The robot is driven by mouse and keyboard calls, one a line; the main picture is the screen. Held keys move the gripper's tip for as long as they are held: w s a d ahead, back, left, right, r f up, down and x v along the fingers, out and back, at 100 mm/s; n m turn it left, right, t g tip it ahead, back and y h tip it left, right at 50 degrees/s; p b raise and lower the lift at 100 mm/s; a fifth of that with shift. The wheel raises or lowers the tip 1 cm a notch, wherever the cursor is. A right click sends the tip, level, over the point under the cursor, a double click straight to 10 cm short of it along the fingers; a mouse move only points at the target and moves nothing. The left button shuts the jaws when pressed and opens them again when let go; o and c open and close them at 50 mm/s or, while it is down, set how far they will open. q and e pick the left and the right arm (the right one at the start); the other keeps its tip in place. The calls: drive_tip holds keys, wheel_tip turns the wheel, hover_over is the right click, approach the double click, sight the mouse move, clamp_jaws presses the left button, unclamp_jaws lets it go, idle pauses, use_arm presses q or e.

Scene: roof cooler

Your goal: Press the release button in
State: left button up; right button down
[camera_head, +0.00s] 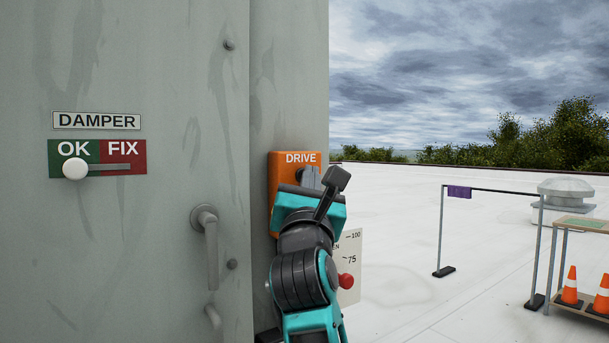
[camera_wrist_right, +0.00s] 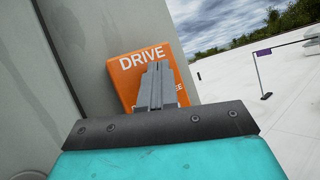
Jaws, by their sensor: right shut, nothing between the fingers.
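An orange box labelled DRIVE (camera_head: 285,160) is fixed to the side wall of the grey cabinet. It also shows in the right wrist view (camera_wrist_right: 125,70), with part of a lower line of lettering. My right gripper (camera_head: 311,176) is in front of the box, its fingers shut with nothing between them. In the right wrist view its fingertips (camera_wrist_right: 158,70) cover the middle of the box's face. The release button cannot be made out; the fingers hide that part of the box. Whether the fingertips touch the box I cannot tell. My left gripper is not in view.
The cabinet front (camera_head: 180,240) has a grey handle (camera_head: 209,245) and a DAMPER slider, its white knob (camera_head: 75,168) at OK. A scale plate with a red knob (camera_head: 346,281) is beside my right arm. A rail (camera_head: 490,189), a cart and traffic cones (camera_head: 570,287) stand right on the open white roof.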

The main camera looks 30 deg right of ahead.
drive_tip(key=shift+s, duration=0.55)
drive_tip(key=shift+s+p, duration=0.1)
drive_tip(key=shift+p, duration=0.2)
drive_tip(key=s, duration=0.2)
drive_tip(key=s+p, duration=0.1)
drive_tip(key=s, duration=0.2)
drive_tip(key=shift+s+d+p, duration=0.25)
drive_tip(key=shift+s+p, duration=0.1)
drive_tip(key=shift+s, duration=0.05)
